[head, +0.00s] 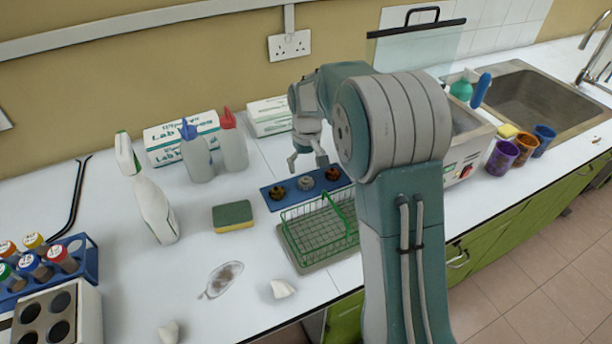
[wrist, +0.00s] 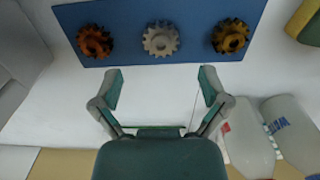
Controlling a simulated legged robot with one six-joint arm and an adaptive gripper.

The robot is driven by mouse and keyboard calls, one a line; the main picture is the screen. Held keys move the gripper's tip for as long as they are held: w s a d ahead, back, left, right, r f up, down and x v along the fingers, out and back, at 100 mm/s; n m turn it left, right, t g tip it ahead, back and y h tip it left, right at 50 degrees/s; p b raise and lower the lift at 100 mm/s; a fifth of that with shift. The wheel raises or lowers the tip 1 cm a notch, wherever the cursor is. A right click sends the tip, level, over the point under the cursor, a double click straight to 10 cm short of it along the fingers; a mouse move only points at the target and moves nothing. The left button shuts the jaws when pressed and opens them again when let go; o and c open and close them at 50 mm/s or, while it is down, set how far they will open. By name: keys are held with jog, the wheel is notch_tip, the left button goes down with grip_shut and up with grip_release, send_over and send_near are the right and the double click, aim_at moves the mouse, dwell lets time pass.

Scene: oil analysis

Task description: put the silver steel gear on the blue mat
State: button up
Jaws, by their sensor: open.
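The blue mat (head: 267,198) lies on the white counter and also shows in the wrist view (wrist: 195,48). The silver steel gear (wrist: 160,39) rests on the middle of the mat; it also shows in the head view (head: 306,183). On either side of it on the mat lie a rusty orange gear (wrist: 95,41) and a golden-brown gear (wrist: 230,37). My gripper (wrist: 161,84) is open and empty. Its fingertips point toward the mat and stand apart from the silver gear, which lines up with the gap between them. In the head view my gripper (head: 308,163) is over the mat's back edge.
A green wire basket (head: 318,228) stands just in front of the mat. A sponge (head: 232,216) lies left. A grey machine (head: 468,145) and sink (head: 535,105) are right.

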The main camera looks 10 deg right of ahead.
aim_at(306, 179)
jog(key=s+r+t, duration=0.1)
jog(key=s+r, duration=0.6)
jog(key=r, duration=0.6)
jog(key=s+r+m+t, duration=0.2)
jog(key=s+t, duration=0.2)
jog(key=s, duration=1.9)
jog(key=shift+t, duration=0.3)
